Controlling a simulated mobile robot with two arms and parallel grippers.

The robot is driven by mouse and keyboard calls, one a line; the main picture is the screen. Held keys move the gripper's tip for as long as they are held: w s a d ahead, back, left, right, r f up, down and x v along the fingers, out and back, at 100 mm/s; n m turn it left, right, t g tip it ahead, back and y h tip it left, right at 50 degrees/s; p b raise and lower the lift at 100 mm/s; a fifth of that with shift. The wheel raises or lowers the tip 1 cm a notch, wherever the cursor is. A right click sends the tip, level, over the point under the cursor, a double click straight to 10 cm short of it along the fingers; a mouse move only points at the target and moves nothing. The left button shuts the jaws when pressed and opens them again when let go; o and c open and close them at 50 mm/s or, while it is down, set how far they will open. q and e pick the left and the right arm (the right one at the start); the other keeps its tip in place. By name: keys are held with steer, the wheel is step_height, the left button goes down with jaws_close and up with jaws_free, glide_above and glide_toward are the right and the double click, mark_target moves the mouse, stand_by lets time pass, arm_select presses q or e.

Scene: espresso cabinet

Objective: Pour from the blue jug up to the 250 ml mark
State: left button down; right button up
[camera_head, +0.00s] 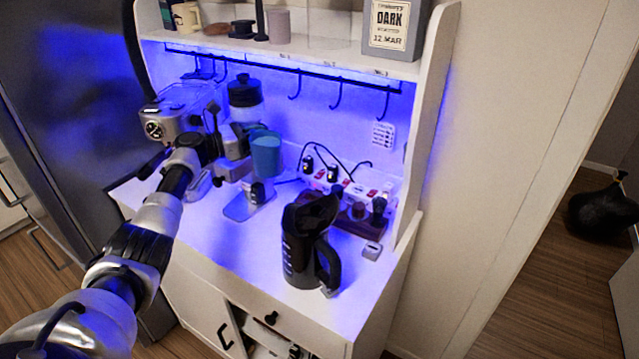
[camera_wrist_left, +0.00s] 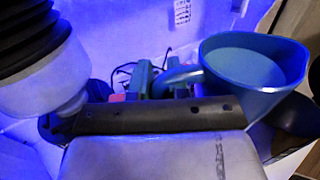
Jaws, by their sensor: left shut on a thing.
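The blue jug (camera_head: 266,155) is upright, in front of the coffee grinder in the head view. My left gripper (camera_head: 238,140) is shut on it, at its left side. In the left wrist view the blue jug (camera_wrist_left: 292,85) shows its open mouth, with the handle running left toward my fingers (camera_wrist_left: 150,82). Its inside is pale blue; I cannot tell the liquid level. A dark kettle-shaped vessel (camera_head: 298,258) with pale marks on its side stands on the counter, right of and nearer than the jug. I cannot read the marks. My right gripper is out of view.
The grinder (camera_head: 245,92) and espresso machine (camera_head: 170,120) stand behind and left of the jug. A power strip with plugs and cables (camera_head: 325,180) lies at the back. Hooks hang below the shelf (camera_head: 320,60). The white counter (camera_head: 225,245) is clear at the front left.

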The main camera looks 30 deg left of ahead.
arm_select(q)
steer(key=shift+s+d+m+y, duration=0.3)
steer(key=shift+s+d+m, duration=0.35)
steer(key=shift+m, duration=0.45)
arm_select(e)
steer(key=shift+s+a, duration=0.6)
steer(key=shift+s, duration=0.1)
arm_select(q)
steer(key=shift+s+d+r+m+p, duration=0.25)
steer(key=shift+d+r+m+p, duration=0.2)
steer(key=shift+r+m, duration=0.2)
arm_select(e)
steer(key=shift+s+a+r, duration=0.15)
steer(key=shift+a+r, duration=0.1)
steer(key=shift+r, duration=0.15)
